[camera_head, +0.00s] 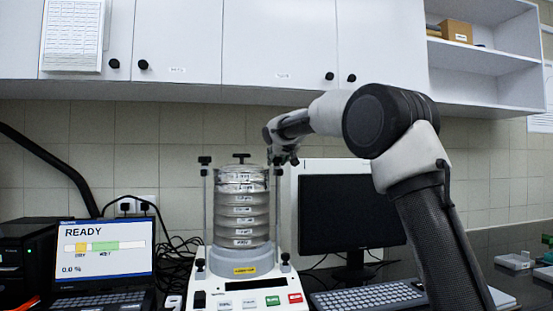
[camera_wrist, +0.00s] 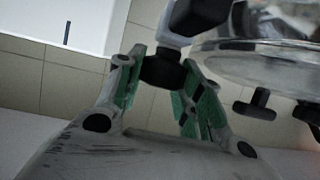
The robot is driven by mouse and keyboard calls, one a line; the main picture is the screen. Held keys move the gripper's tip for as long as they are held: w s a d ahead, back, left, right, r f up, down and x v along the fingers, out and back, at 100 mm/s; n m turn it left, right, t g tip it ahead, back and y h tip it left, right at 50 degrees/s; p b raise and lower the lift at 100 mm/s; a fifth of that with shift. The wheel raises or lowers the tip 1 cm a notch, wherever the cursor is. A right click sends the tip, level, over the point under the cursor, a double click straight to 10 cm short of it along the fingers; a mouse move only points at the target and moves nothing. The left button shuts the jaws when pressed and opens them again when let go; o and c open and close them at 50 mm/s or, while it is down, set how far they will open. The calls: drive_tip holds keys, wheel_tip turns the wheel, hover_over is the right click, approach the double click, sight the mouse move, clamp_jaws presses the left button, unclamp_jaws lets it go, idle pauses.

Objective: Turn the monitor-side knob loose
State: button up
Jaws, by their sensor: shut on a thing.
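The sieve shaker stands on the bench in the head view, with a clear sieve stack (camera_head: 241,210) between two upright rods. My gripper (camera_head: 284,156) is at the top of the right rod (camera_head: 275,205), the one beside the monitor (camera_head: 345,215). It hides the knob there in the head view. In the wrist view, the green-padded fingers of my gripper (camera_wrist: 163,60) are shut around the black monitor-side knob (camera_wrist: 161,70). The left rod's black knob (camera_head: 204,160) and the centre lid knob (camera_head: 241,156) stand clear of my gripper.
A laptop reading READY (camera_head: 105,248) stands left of the shaker. A keyboard (camera_head: 368,296) lies in front of the monitor. Wall cabinets (camera_head: 240,45) hang above. In the wrist view, the clear round stack (camera_wrist: 265,60) is close on the right, with another black knob (camera_wrist: 255,104) near it.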

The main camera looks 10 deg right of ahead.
drive_tip(key=shift+d+m+h, duration=0.1)
drive_tip(key=shift+m+h, duration=0.5)
drive_tip(key=shift+h, duration=0.1)
drive_tip(key=o, duration=1.1)
drive_tip(key=shift+c, duration=0.2)
drive_tip(key=v, duration=1.2)
